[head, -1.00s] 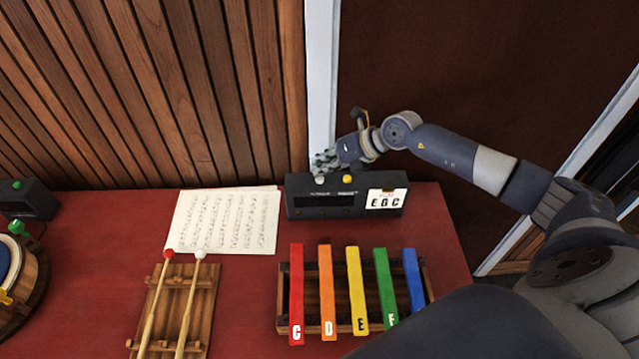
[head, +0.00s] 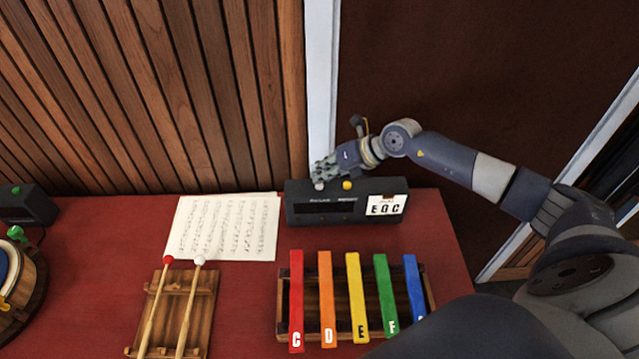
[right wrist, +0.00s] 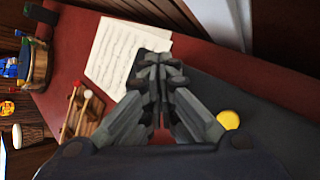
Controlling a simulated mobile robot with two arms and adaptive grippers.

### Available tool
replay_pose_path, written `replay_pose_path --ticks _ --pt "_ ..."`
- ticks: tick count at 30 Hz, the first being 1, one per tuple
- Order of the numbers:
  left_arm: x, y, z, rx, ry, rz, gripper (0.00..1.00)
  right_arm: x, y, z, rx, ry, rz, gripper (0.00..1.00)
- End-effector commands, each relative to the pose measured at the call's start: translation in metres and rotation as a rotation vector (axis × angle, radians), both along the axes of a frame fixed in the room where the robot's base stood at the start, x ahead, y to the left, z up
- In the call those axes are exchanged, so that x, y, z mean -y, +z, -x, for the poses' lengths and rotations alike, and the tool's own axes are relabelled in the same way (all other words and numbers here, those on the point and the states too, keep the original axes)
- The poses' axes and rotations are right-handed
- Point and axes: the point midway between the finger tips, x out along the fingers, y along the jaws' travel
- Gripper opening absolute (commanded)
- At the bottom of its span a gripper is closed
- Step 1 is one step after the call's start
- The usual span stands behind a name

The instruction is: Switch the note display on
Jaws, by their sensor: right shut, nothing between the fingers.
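The note display (head: 325,208) is a dark box at the back of the red table, with a dark screen on its front and a white card reading "EGC". On its top are a white button (head: 319,186) and a yellow button (head: 347,185). My right gripper (head: 319,178) is shut and empty, with its fingertips just over or at the white button; I cannot tell if they touch. In the right wrist view the shut fingers (right wrist: 158,75) hide the white button, and the yellow button (right wrist: 228,119) shows to their right. My left gripper is not in view.
A sheet of music (head: 224,225) lies left of the display. A xylophone with coloured bars (head: 326,290) stands in front of it, and two mallets (head: 188,305) rest on a wooden rack at front left. A drum (head: 12,275) sits at the far left.

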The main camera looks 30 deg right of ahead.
Motion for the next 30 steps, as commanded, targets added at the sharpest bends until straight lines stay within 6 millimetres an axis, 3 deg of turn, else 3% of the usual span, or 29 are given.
replay_pose_path --ticks 30 --pt "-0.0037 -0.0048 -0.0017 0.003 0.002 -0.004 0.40 -0.0002 -0.0093 0.0007 -0.002 0.000 0.000 0.00"
